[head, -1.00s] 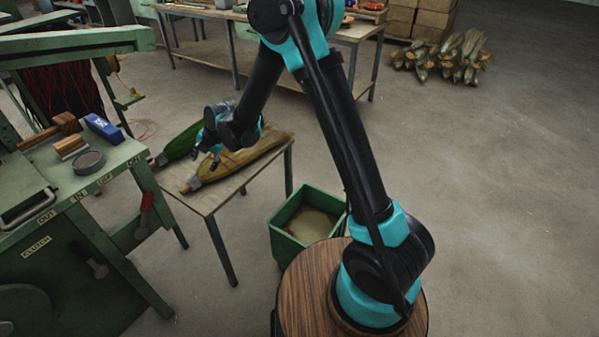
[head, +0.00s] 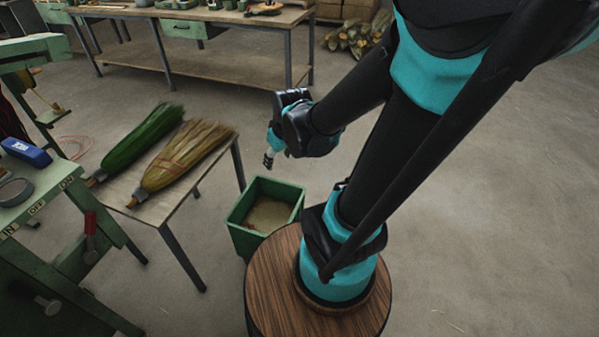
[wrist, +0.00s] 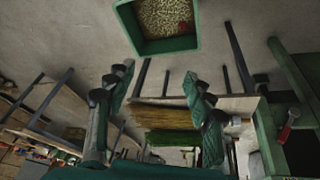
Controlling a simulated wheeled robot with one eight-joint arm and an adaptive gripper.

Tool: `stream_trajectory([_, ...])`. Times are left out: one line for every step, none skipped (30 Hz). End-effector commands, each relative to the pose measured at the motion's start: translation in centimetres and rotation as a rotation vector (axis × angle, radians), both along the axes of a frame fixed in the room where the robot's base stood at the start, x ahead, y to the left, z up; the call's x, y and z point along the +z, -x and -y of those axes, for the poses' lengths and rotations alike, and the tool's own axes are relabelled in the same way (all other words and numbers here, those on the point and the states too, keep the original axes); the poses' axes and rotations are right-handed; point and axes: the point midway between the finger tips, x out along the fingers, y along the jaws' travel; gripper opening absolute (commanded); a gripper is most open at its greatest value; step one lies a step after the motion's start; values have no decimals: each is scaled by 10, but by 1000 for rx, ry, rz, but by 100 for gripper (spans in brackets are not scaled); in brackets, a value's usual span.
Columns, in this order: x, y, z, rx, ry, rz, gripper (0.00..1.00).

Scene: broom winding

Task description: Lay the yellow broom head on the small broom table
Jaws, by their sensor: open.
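The yellow broom head (head: 187,154) lies on the small broom table (head: 178,205), beside a green broom head (head: 140,138). My gripper (head: 268,160) is in the air to the right of the table, above and near the green bin, apart from both brooms. In the wrist view my gripper (wrist: 160,95) is open, with its fingers spread and nothing between them. The yellow broom head (wrist: 165,116) and the green broom head (wrist: 172,138) show beyond the fingers there.
A green bin (head: 240,222) with grainy contents stands right of the table. A green machine (head: 60,215) stands at the left. A long workbench (head: 200,68) is at the back, with bundles (head: 355,36) on the floor. Floor on the right is clear.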

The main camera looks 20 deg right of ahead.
Motion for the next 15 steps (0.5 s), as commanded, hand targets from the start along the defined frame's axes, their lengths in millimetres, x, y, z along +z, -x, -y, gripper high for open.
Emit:
stream_trajectory([-4, 17, 14, -97, -18, -7, 53])
stream_trajectory([-6, 25, 20, -153, -29, -12, 53])
stream_trajectory([-9, 34, 27, -218, -44, -16, 53])
stream_trajectory([-11, 40, 31, -260, -53, -18, 53])
stream_trajectory([-13, 45, 35, -299, -61, -22, 53])
stream_trajectory([-15, 51, 39, -340, -70, -24, 53])
stream_trajectory([-16, 54, 41, -364, -75, -25, 53])
stream_trajectory([-17, 57, 42, -383, -80, -26, 53])
stream_trajectory([-18, 59, 44, -403, -83, -27, 53])
stream_trajectory([-18, 61, 45, -412, -86, -27, 53])
stream_trajectory([-18, 61, 45, -418, -87, -27, 53])
stream_trajectory([-18, 62, 46, -421, -87, -27, 53])
stream_trajectory([-18, 61, 46, -422, -88, -27, 53])
stream_trajectory([-18, 61, 45, -422, -88, -27, 53])
stream_trajectory([-18, 61, 45, -421, -88, -27, 53])
